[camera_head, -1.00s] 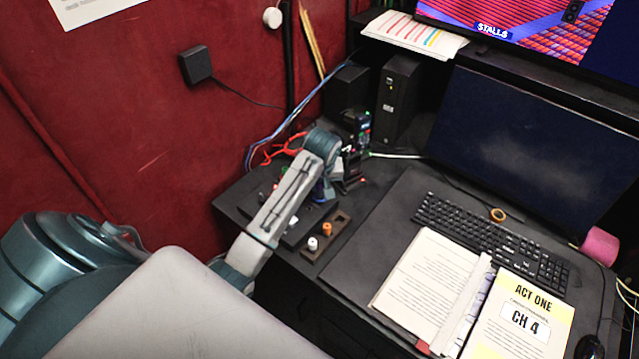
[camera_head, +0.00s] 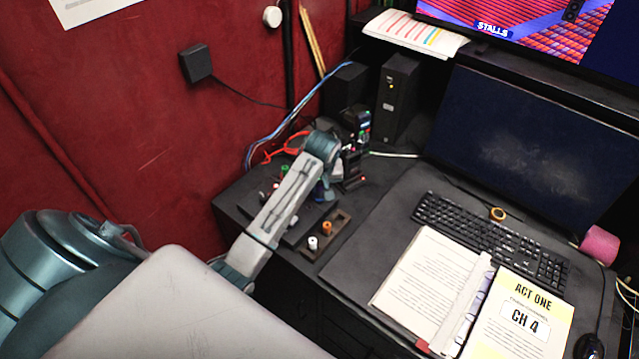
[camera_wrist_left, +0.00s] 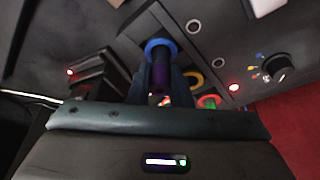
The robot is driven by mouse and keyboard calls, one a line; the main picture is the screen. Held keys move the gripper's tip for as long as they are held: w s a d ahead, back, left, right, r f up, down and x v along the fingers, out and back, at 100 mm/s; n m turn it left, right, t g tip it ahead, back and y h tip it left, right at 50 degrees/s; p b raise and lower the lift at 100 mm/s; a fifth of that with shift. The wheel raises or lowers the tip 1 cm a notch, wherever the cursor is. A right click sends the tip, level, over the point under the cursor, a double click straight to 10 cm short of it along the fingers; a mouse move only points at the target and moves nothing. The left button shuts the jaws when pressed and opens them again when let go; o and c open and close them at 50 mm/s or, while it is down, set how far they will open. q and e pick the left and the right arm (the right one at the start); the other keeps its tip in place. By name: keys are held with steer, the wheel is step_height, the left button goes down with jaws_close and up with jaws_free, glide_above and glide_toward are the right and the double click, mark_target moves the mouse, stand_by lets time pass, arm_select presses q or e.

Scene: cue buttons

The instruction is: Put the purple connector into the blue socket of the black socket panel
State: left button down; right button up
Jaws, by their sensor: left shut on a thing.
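The purple connector (camera_wrist_left: 161,76) is held between the fingers of my left gripper (camera_wrist_left: 162,88) in the left wrist view. The blue socket (camera_wrist_left: 160,43) shows as a blue ring at the connector's far end. The two line up and look close or touching; I cannot tell how deep the connector sits. The black socket panel (camera_wrist_left: 125,47) also carries a yellow ring (camera_wrist_left: 193,79) and a green socket (camera_wrist_left: 209,101). In the head view my left gripper (camera_head: 324,191) is mostly hidden behind its own wrist, over the panel area. My right gripper is out of view.
A dark tray (camera_head: 313,252) with an orange connector (camera_head: 327,228) and a white connector (camera_head: 313,242) lies in front of the left gripper. Black devices (camera_head: 354,150) with lights stand just behind it. A keyboard (camera_head: 490,240) and open script (camera_head: 430,285) lie right.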

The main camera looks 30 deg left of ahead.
arm_select(q)
steer(key=shift+f, duration=0.15)
stand_by(0.4)
steer(key=shift+f, duration=0.55)
stand_by(0.4)
steer(key=c, duration=1.1)
jaws_free()
steer(key=shift+r, duration=0.1)
steer(key=shift+r, duration=3.4)
steer(key=shift+s, duration=0.1)
